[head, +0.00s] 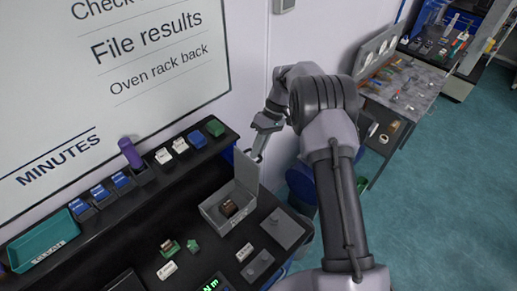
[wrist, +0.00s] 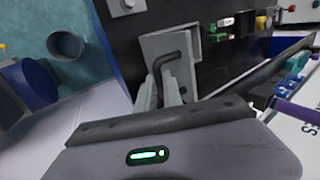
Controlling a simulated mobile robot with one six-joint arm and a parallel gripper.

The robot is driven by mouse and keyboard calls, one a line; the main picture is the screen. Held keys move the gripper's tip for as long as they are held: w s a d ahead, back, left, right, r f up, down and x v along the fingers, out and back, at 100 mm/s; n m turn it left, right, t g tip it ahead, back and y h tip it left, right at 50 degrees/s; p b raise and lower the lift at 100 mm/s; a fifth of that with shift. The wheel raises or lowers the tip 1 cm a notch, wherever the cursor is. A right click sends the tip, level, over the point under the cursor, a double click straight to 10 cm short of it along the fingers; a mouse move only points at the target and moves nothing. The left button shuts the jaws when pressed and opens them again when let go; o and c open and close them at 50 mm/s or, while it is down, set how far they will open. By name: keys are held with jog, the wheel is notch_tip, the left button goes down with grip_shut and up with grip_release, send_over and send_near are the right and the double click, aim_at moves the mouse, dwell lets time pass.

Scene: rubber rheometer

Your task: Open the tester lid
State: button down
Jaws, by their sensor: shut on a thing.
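My gripper (head: 258,154) is at the upper part of the lid. In the wrist view my gripper (wrist: 166,92) is shut on a dark bent handle (wrist: 174,58) on the grey lid (wrist: 160,44). The fingertips are partly hidden in the head view.
A grey flat plate (head: 282,228) lies right of the box. Small blocks and a green piece (head: 193,246) lie in front of it. A rack shelf with blue boxes, a purple cylinder (head: 130,153) and a teal tray (head: 44,241) runs behind. A whiteboard wall stands beyond.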

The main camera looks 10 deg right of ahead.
jog(key=shift+d+f, duration=0.1)
jog(key=shift+f, duration=0.15)
jog(key=c, duration=1.5)
grip_release()
jog(key=shift+r, duration=0.1)
jog(key=p+v, duration=0.6)
jog(key=v, duration=1.1)
jog(key=shift+r, duration=0.2)
jog(key=shift+f+b, duration=0.1)
jog(key=shift+b, duration=1.1)
